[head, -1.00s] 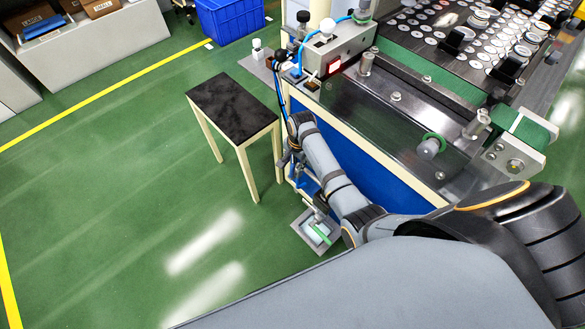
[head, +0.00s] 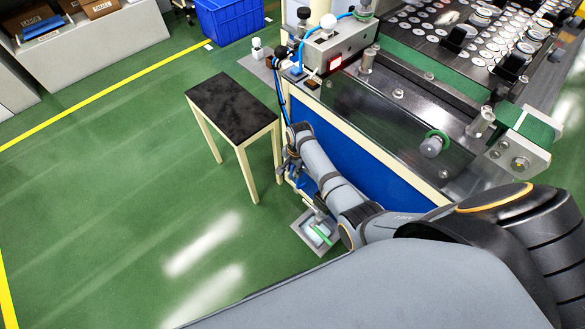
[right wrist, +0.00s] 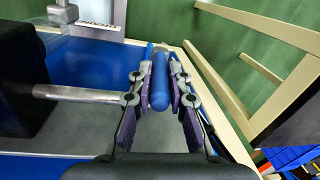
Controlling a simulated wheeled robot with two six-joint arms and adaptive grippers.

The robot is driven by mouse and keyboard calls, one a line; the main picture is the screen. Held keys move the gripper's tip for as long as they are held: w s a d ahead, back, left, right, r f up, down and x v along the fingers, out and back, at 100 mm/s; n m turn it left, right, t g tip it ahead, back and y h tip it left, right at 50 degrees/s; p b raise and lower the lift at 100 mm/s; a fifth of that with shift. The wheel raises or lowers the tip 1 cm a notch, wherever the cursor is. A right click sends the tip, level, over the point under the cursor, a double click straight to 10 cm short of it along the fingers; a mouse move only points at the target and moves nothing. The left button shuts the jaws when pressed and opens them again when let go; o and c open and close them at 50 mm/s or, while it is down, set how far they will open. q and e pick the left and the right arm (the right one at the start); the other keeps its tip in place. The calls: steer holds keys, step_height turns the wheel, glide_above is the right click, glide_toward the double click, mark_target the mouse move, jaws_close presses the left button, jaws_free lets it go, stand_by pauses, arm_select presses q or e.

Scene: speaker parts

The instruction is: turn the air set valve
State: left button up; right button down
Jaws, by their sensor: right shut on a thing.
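The air set valve shows in the right wrist view as a blue rounded handle (right wrist: 160,88), lying lengthwise between the fingers. My right gripper (right wrist: 161,66) is shut on it, with one purple-padded finger on each side. In the head view my right gripper (head: 289,160) is at the left end of the machine, low beside its blue side panel. The valve is largely hidden there by the gripper and arm. My left gripper is not in view.
A small black-topped table (head: 232,106) stands close left of my right gripper. The machine (head: 400,130) with discs on its belt fills the right. A grey floor plate with a green bar (head: 320,234) lies below my arm. Green floor is free at left.

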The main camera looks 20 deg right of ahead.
steer(key=shift+s+d+f+t+y+p, duration=0.15)
steer(key=shift+s+t+y+p, duration=0.2)
steer(key=shift+t+p, duration=0.4)
steer(key=shift+s+d+f+t+y+p, duration=0.2)
steer(key=shift+s+t+p, duration=0.4)
steer(key=shift+p, duration=0.25)
steer(key=shift+s+d+f+t+y+p, duration=0.1)
steer(key=shift+s+t+y+p, duration=0.2)
steer(key=shift+t+p, duration=0.5)
steer(key=c, duration=1.3)
jaws_free()
steer(key=v, duration=1.2)
steer(key=shift+a, duration=0.1)
